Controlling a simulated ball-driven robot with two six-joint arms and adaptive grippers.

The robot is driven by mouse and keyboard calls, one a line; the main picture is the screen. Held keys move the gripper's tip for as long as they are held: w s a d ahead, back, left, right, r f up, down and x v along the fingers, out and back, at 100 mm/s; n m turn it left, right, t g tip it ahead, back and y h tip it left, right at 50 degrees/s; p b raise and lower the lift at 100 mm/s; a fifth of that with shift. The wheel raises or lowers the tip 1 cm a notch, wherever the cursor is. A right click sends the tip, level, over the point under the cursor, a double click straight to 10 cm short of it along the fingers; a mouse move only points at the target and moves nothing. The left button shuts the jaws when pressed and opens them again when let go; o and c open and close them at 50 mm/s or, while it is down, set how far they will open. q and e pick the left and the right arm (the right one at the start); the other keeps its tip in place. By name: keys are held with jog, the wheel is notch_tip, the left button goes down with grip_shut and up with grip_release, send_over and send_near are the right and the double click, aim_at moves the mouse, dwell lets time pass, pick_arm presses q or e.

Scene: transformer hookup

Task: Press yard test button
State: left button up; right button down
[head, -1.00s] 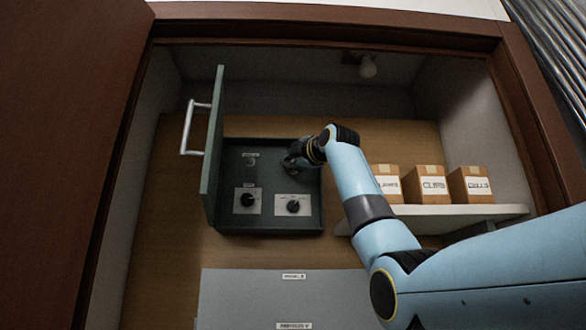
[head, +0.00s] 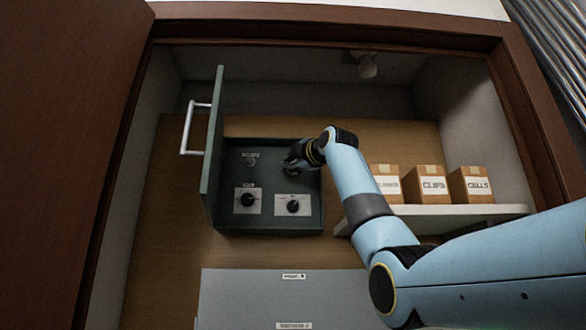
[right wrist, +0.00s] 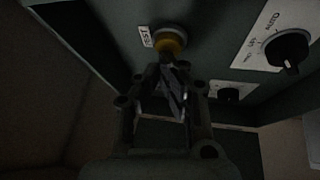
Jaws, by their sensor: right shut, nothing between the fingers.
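The yellow test button (right wrist: 169,43) sits in a round collar on the green control panel, beside a white label reading TEST (right wrist: 146,37). It shows in the right wrist view; in the head view my right gripper hides it. My right gripper (head: 289,164) is inside the open control box (head: 270,222), at its upper right. In the right wrist view its shut, empty fingertips (right wrist: 168,63) are right at the button's edge. I cannot tell whether they touch it. My left gripper is not in view.
Two black knobs on white plates, the left knob (head: 247,200) and right knob (head: 293,206), are low in the box. The green door (head: 212,150) stands open at left. Labelled cartons (head: 432,186) stand on a shelf (head: 480,214) at right.

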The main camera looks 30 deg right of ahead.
jog(key=shift+w+d, duration=0.15)
jog(key=shift+w, duration=0.1)
dwell(0.3)
jog(key=shift+s, duration=0.1)
jog(key=shift+s+a+b, duration=0.45)
jog(key=shift+s+b, duration=0.05)
jog(key=shift+s, duration=0.1)
dwell(0.3)
jog(key=shift+s+a+b, duration=0.45)
jog(key=shift+s, duration=0.25)
jog(key=shift+s+a+b, duration=0.4)
jog(key=shift+s, duration=0.3)
jog(key=shift+s+a+b, duration=0.45)
jog(key=shift+s, duration=0.25)
